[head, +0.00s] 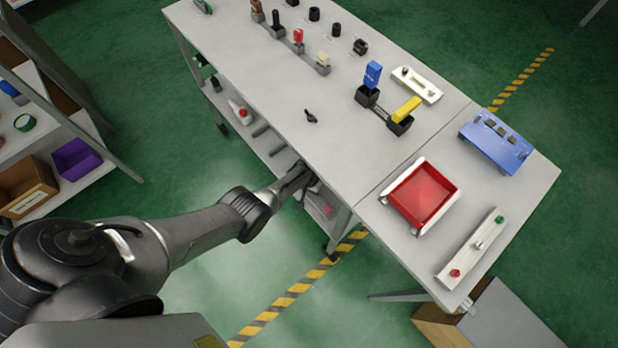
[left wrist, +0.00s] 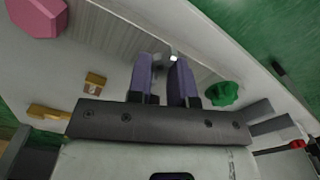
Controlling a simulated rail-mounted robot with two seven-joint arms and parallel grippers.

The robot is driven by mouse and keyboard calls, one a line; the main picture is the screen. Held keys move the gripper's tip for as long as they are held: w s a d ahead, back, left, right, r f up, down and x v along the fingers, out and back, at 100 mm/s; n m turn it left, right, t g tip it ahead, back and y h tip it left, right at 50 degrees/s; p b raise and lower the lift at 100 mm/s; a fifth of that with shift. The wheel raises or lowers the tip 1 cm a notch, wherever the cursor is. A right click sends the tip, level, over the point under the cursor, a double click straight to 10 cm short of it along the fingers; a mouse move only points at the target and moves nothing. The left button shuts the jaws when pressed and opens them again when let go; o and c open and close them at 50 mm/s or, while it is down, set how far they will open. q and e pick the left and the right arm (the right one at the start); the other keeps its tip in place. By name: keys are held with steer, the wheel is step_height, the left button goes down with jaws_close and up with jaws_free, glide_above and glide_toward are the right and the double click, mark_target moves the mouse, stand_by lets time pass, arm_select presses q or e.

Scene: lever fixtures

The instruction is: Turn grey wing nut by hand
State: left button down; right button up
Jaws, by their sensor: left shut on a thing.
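My left gripper (head: 306,180) reaches in at the lower shelf under the front edge of the grey table. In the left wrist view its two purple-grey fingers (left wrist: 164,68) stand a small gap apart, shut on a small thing. A small pale grey piece (left wrist: 173,58), which seems to be the grey wing nut, shows between the fingertips. Most of it is hidden by the fingers, so its shape and angle cannot be told. In the head view my gripper and the table edge hide that spot. My right gripper is in neither view.
Above, the table (head: 270,85) carries a small dark fixture (head: 311,117), blue and yellow levers, and a red tray (head: 421,194).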

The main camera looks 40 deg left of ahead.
arm_select(q)
steer(key=shift+m, duration=2.1)
steer(key=c, duration=1)
jaws_free()
steer(key=shift+c, duration=0.2)
step_height(320, 180, up, 7)
steer(key=p, duration=0.6)
steer(key=shift+r, duration=0.2)
